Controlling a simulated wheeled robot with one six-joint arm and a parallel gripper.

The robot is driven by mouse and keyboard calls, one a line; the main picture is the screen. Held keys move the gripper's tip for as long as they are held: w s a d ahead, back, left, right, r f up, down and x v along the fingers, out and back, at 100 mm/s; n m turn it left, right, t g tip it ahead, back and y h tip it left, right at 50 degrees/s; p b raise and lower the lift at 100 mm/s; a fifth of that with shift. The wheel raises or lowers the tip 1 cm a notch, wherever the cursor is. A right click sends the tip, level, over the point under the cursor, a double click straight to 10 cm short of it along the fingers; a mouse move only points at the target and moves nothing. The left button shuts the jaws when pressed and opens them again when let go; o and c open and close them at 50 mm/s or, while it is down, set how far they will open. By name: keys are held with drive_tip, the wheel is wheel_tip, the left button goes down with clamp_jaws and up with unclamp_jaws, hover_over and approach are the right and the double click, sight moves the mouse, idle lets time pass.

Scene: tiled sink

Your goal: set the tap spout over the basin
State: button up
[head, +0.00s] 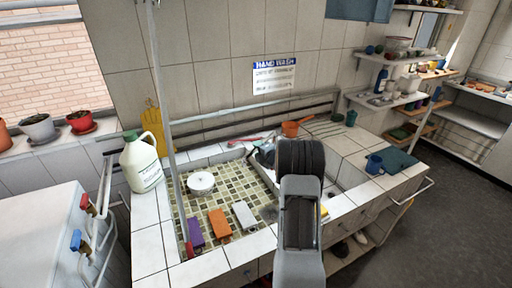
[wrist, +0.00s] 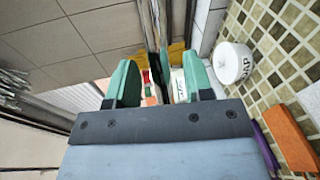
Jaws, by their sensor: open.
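The basin (head: 235,185) is a sunken mosaic floor of olive and cream tiles in the white tiled counter. It also fills the right of the wrist view (wrist: 285,75). A slim grey pipe (head: 167,90) crosses the left of the head view, with red at its lower end; I cannot tell whether it is the tap spout. My gripper (wrist: 158,62) is open, its green fingers apart. A shiny metal bar (wrist: 155,25) shows between and beyond them; contact cannot be judged. My arm hides the gripper and part of the sink in the head view.
In the basin are a white soap puck (head: 201,183), a purple block (head: 193,232), an orange block (head: 220,223) and a pale block (head: 245,215). A white jug (head: 141,163) stands on the left rim.

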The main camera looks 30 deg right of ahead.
drive_tip(key=shift+w+f, duration=0.2)
drive_tip(key=shift+w, duration=0.8)
clamp_jaws()
